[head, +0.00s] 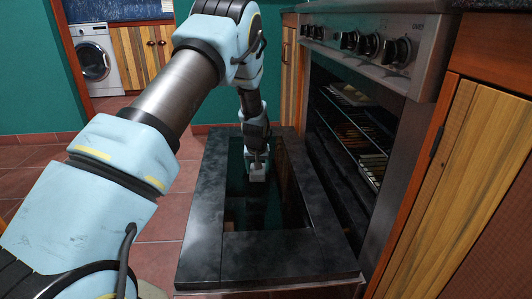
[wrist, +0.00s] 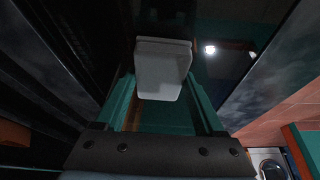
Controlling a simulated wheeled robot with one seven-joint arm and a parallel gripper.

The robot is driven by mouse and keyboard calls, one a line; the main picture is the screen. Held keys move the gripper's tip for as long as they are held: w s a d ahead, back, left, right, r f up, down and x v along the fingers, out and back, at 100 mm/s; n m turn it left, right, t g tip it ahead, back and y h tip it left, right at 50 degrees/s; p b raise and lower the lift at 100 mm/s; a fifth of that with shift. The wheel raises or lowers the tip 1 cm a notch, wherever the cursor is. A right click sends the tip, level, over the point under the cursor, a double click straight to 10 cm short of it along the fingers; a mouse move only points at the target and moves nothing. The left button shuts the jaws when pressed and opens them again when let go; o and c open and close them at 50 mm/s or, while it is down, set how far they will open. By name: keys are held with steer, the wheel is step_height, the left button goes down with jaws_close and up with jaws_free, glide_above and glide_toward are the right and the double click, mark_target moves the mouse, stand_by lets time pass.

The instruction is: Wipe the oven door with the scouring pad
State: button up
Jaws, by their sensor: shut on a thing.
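The oven door (head: 270,250) is folded down flat in front of the oven, with a dark frame around a glass middle. My gripper (head: 257,160) points down over the far half of the glass. It is shut on a grey scouring pad (head: 257,177). In the wrist view, the pad (wrist: 163,68) sits between the green fingers of my gripper (wrist: 162,92). The pad is low at the glass, but I cannot tell if it touches. Smoky grey marks show on the door's frame.
The oven (head: 375,115) stands open on the right, with racks (head: 355,130) inside and a row of knobs (head: 370,44) above. Wooden cabinets (head: 465,190) flank it. A washing machine (head: 94,60) stands far left. The tiled floor left of the door is clear.

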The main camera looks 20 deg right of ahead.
step_height(320, 180, up, 3)
steer(key=shift+f+p, duration=0.15)
steer(key=shift+p, duration=0.55)
steer(key=shift+s+r+p, duration=0.1)
steer(key=shift+r+p, duration=1.95)
steer(key=shift+r, duration=0.65)
